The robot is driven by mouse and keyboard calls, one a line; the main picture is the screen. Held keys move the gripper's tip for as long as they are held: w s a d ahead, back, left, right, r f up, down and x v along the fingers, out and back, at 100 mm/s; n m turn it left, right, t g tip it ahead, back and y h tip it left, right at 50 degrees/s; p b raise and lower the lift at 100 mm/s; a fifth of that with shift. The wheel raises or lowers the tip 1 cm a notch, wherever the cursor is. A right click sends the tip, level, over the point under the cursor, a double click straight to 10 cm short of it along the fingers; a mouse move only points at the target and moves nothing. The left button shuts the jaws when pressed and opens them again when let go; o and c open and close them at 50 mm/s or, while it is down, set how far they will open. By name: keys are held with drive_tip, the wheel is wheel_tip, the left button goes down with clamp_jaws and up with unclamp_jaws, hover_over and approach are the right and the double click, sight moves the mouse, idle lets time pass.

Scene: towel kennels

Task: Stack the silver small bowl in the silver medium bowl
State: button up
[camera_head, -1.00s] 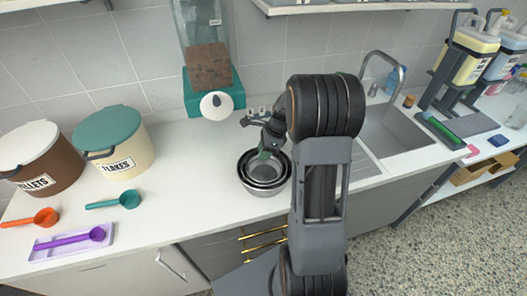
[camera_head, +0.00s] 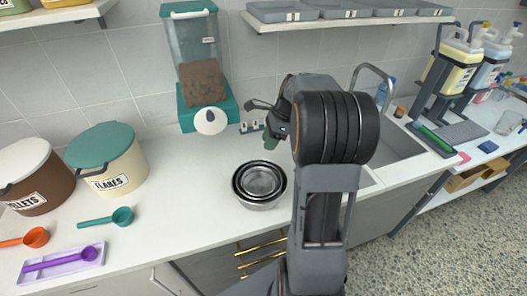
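A nested stack of silver bowls sits on the white counter left of my arm. The small bowl (camera_head: 263,179) is innermost, inside a wider silver bowl (camera_head: 259,204) whose side shows below. Dark rings between the rims make it hard to tell exactly how many bowls are nested. The stack looks level. My gripper (camera_head: 269,141) is above and behind the stack, apart from it, partly hidden by my arm. Its fingertips are small and dark here, so I cannot tell whether they are open; no bowl hangs from them.
A teal-based dispenser (camera_head: 207,108) stands behind the stack. Pellets (camera_head: 38,180) and flakes (camera_head: 112,165) containers, a teal scoop (camera_head: 121,216), an orange scoop (camera_head: 36,237) and a purple scoop on a tray (camera_head: 89,260) are left. A sink (camera_head: 394,146) is right.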

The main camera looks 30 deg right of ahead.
drive_tip(key=s+a+r+n+t+h, duration=0.3)
drive_tip(key=s+a+n, duration=1.1)
drive_tip(key=n, duration=0.9)
drive_tip(key=shift+s+a+h, duration=0.25)
drive_tip(key=shift+a+h, duration=0.1)
drive_tip(key=shift+h, duration=0.35)
drive_tip(key=shift+r, duration=0.1)
